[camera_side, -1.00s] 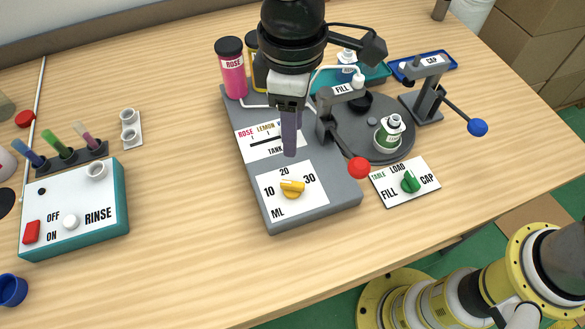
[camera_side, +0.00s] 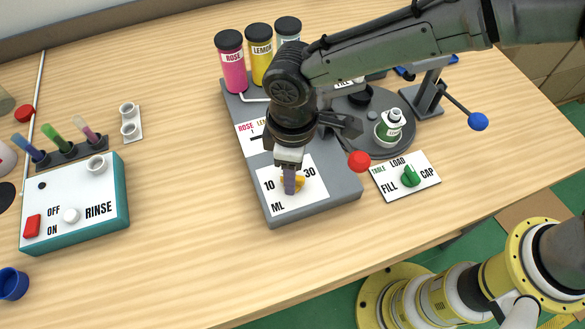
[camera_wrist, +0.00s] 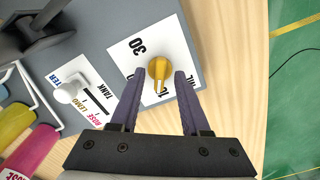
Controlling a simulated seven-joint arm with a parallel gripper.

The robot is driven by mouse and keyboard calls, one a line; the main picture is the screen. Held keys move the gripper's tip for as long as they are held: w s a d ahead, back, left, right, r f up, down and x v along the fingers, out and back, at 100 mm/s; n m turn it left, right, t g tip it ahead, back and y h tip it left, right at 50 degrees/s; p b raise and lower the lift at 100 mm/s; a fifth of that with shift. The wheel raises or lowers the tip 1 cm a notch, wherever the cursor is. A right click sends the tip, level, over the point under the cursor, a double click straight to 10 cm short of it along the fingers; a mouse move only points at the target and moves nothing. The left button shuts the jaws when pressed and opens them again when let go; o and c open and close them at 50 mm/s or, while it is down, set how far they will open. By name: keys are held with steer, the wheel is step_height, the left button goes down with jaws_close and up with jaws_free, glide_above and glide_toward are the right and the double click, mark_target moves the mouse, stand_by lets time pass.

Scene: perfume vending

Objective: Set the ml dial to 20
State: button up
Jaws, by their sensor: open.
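The ml dial is a yellow knob (camera_wrist: 159,68) on a white card (camera_wrist: 120,52) marked 10, 20, 30 and ML. In the wrist view its narrow end, with a pale line, points down the picture towards the partly hidden 10. In the side view the dial (camera_side: 299,183) is mostly hidden behind my gripper (camera_side: 289,190), and the 20 is covered. My gripper (camera_wrist: 160,73) is open, with one purple finger on each side of the knob in the wrist view. Gaps show between fingers and knob; the exact height is unclear.
The grey dispenser base (camera_side: 318,207) carries the card. A lever with a red ball (camera_side: 358,161) stands close to the right of my gripper. A green dial panel (camera_side: 425,185) lies further right. Bare table (camera_side: 190,200) lies to the left.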

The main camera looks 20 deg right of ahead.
steer(key=shift+f, duration=0.15)
jaws_close()
steer(key=shift+m, duration=0.4)
steer(key=m, duration=0.5)
steer(key=shift+m, duration=0.4)
steer(key=m, duration=0.5)
stand_by(0.5)
jaws_free()
